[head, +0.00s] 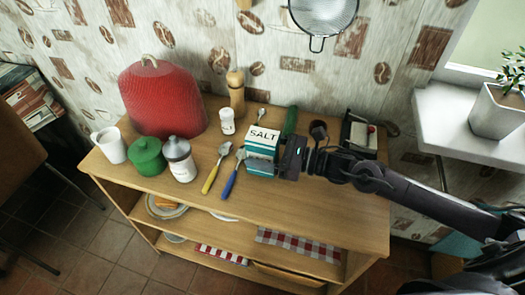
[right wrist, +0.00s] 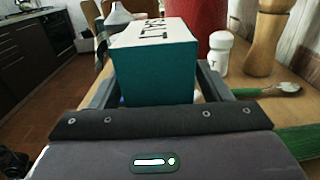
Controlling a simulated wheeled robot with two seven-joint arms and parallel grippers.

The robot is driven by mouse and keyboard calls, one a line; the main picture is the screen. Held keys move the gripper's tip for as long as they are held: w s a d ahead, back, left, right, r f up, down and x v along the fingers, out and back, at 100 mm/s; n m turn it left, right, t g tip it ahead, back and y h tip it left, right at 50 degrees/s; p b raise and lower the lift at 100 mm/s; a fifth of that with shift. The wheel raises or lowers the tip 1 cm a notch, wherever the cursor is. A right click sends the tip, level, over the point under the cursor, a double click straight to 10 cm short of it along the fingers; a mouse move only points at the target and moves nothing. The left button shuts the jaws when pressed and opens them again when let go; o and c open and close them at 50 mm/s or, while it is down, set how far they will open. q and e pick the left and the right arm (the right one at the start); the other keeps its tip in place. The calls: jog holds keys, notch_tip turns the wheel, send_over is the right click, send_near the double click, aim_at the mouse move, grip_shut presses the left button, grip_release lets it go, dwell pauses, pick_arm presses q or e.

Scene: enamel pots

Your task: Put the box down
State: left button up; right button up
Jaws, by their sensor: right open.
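The teal and white salt box (head: 262,150) stands upright on the wooden shelf top (head: 325,205), right of the blue-handled spoon. My right gripper (head: 281,158) reaches it from the right. In the right wrist view the box (right wrist: 155,75) sits between the two fingers of my right gripper (right wrist: 160,82), which are open on either side of it. The box's underside is hidden, but it appears to rest on the shelf top. My left gripper is in neither view.
Yellow (head: 212,175) and blue (head: 232,178) spoons lie left of the box. A small white shaker (head: 227,122), a pepper mill (head: 236,92) and a green cucumber (head: 290,122) are behind. The front right shelf top is clear.

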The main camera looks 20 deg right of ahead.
jog(key=c, duration=1.2)
jog(key=shift+c, duration=1)
jog(key=shift+r, duration=0.15)
